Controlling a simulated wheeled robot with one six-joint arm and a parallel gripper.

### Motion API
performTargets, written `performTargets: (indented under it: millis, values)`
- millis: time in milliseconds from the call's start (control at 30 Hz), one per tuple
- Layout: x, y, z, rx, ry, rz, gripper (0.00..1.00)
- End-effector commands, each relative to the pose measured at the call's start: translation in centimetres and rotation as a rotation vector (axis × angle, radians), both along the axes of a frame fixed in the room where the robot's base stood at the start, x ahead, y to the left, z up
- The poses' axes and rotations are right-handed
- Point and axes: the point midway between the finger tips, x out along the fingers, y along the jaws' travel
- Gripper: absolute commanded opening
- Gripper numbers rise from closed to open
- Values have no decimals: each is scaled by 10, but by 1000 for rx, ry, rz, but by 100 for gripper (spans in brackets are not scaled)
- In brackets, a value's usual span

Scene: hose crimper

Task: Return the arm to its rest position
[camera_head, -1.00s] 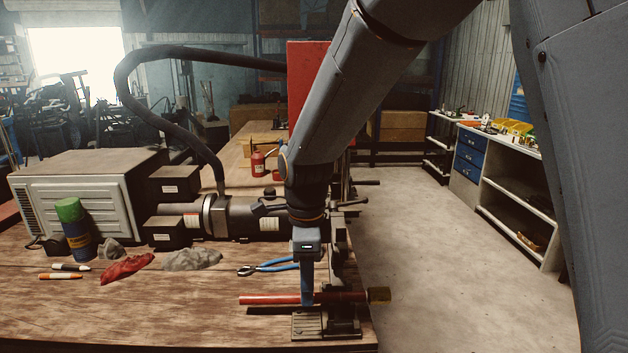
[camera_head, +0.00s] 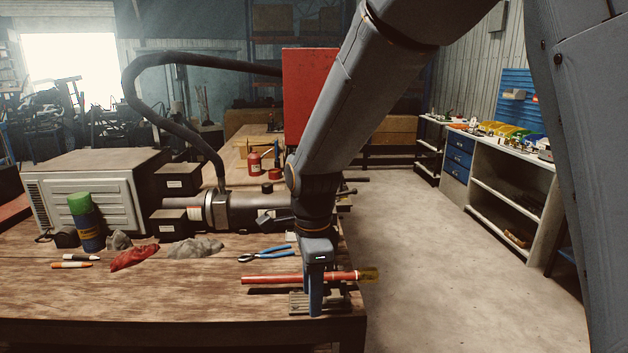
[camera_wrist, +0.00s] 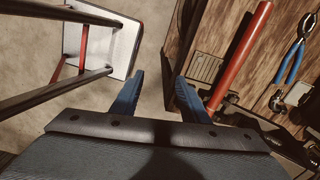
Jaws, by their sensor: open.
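My arm reaches down from the upper right in the head view to the right end of the wooden workbench. My gripper (camera_head: 316,294) points down near a red hose (camera_head: 283,279) with a brass-coloured end fitting (camera_head: 369,275). In the wrist view my gripper (camera_wrist: 155,92) is open, with two blue fingers apart and nothing between them. There the red hose (camera_wrist: 240,57) lies to the right of the fingers, apart from them. The hose crimper (camera_head: 238,208) stands behind on the bench and is partly hidden by my arm.
A red panel (camera_head: 308,95) stands behind my arm. Open floor (camera_head: 430,260) lies to the right, before white shelving (camera_head: 505,195).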

Motion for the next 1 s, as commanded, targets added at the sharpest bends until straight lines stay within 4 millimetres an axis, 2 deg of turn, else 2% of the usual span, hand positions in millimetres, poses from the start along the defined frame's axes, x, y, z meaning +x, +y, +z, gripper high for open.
performTargets:
  millis: [267,433,800,1000]
  values:
    - [-4,-38,-14,1,-17,198,41]
    - [-11,-73,-27,-4,-37,399,41]
    - [-52,-163,-68,-55,-87,1032,41]
    - [-72,-190,-82,-87,-99,1274,41]
